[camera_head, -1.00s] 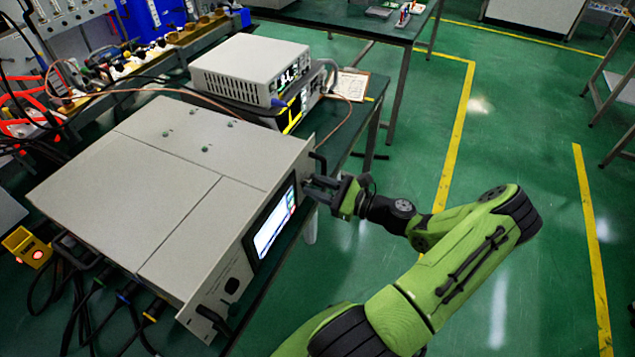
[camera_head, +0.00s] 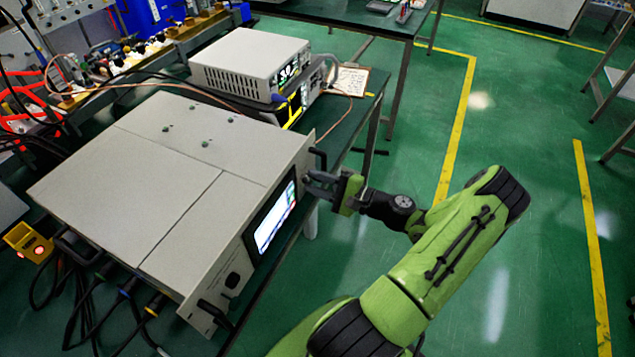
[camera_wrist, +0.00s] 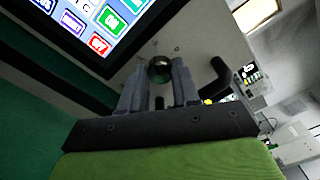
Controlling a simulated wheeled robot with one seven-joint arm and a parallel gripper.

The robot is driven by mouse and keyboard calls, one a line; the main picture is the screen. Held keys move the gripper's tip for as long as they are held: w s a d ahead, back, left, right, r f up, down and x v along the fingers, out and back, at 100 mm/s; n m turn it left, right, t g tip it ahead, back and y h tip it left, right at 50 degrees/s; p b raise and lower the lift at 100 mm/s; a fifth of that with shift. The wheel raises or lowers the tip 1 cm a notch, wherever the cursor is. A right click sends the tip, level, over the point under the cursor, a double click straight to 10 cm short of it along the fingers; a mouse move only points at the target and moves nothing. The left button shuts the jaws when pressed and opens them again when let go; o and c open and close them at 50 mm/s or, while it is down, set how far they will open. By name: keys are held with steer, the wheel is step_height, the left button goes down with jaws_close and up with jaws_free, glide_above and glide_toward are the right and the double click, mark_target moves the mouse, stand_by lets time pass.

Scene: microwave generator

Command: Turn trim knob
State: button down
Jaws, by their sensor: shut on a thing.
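The trim knob (camera_wrist: 160,69) is a dark, shiny round knob on the grey front panel of the microwave generator (camera_head: 180,190). In the wrist view it sits between the tips of my gripper's two grey fingers. My gripper (camera_head: 318,184) is at the right end of the front panel in the head view and is shut on the knob. In the head view the knob itself is hidden by the fingers. The lit screen (camera_head: 275,217) with coloured buttons is beside the knob, and also shows in the wrist view (camera_wrist: 100,20).
A dark panel handle (camera_wrist: 214,78) stands close to the right finger in the wrist view. Another dark handle (camera_head: 212,315) is at the panel's near end. A smaller instrument (camera_head: 250,65) stands behind the generator. The green floor right of the bench is open.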

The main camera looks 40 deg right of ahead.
steer(key=shift+n, duration=0.3)
steer(key=c, duration=1.1)
jaws_free()
steer(key=shift+s, duration=0.15)
steer(key=p+v, duration=0.1)
steer(key=v, duration=1.4)
steer(key=shift+s+p, duration=0.3)
steer(key=shift+p, duration=0.1)
steer(key=shift+d, duration=0.1)
